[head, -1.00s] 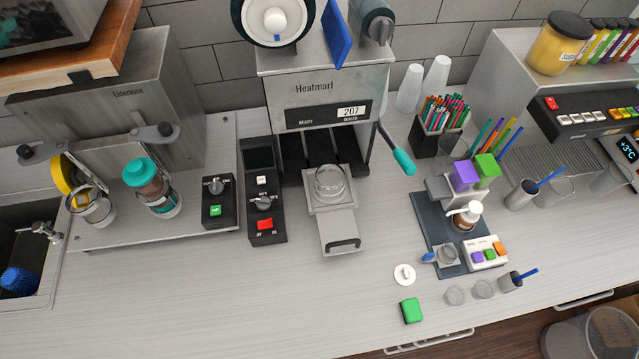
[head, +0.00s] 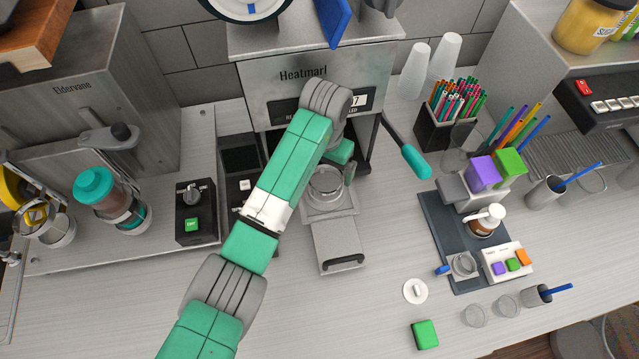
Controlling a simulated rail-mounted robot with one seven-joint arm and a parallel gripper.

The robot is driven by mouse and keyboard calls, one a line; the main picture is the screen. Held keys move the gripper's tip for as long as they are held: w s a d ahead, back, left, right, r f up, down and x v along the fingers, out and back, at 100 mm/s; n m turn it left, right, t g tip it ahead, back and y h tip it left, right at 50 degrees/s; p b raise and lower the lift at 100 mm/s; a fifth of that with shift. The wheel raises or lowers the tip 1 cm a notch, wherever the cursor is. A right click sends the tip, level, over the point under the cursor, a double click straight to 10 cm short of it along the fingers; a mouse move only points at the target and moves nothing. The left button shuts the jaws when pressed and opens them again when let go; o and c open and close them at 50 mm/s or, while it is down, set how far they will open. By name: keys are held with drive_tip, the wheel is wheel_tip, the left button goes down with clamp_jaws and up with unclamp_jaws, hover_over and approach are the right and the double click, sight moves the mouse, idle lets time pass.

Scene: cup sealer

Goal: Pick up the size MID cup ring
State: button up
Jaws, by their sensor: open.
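A clear, round ring-like piece (head: 326,184) sits on the grey pull-out tray (head: 337,242) of the Heatmarl sealer (head: 310,62). No size marking is readable on it, so I cannot tell whether it is the MID cup ring. My arm comes in from the lower left and bends over the front of the sealer. My gripper (head: 346,162) is open just above and to the right of the clear ring. The wrist hides part of the display and the slot behind the ring. Whether a finger touches the ring is not clear.
A teal-handled lever (head: 414,160) sticks out right of the sealer. A black control box (head: 242,170) stands left, partly behind my arm. A white round disc (head: 416,291) and a green block (head: 424,334) lie front right. The counter in front of the tray is clear.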

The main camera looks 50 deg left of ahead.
sight(325, 188)
drive_tip(key=shift+s+d+f, duration=0.1)
drive_tip(key=shift+f, duration=1.9)
drive_tip(key=shift+d+f, duration=0.1)
drive_tip(key=shift+f, duration=1.85)
drive_tip(key=shift+c, duration=0.4)
drive_tip(key=c, duration=1)
